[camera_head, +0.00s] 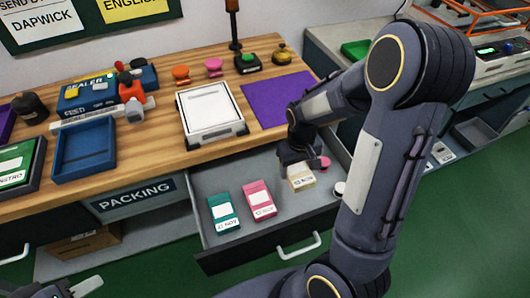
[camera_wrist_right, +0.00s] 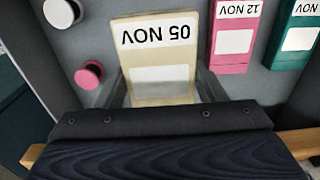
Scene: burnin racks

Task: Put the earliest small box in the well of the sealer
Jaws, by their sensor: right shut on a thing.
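My right gripper (camera_head: 297,160) is shut on a cream box (camera_head: 302,182) at the right side of the open drawer. In the right wrist view the cream box (camera_wrist_right: 158,60) reads 05 NOV and sits between the fingers. I cannot tell if it touches the drawer floor. A pink box (camera_head: 259,200), labelled 12 NOV in the wrist view (camera_wrist_right: 234,38), and a teal box (camera_head: 223,212) with an unclear date lie in the drawer. The blue sealer (camera_head: 90,95) is at the back left of the bench; its well is not clear. Part of my left gripper (camera_head: 80,288) shows bottom left.
An open blue tray (camera_head: 60,176) stands in front of the sealer. A white device (camera_head: 210,110) and a purple mat (camera_head: 278,98) lie on the bench above the open drawer (camera_head: 210,254). Pink and white round items lie near the cream box.

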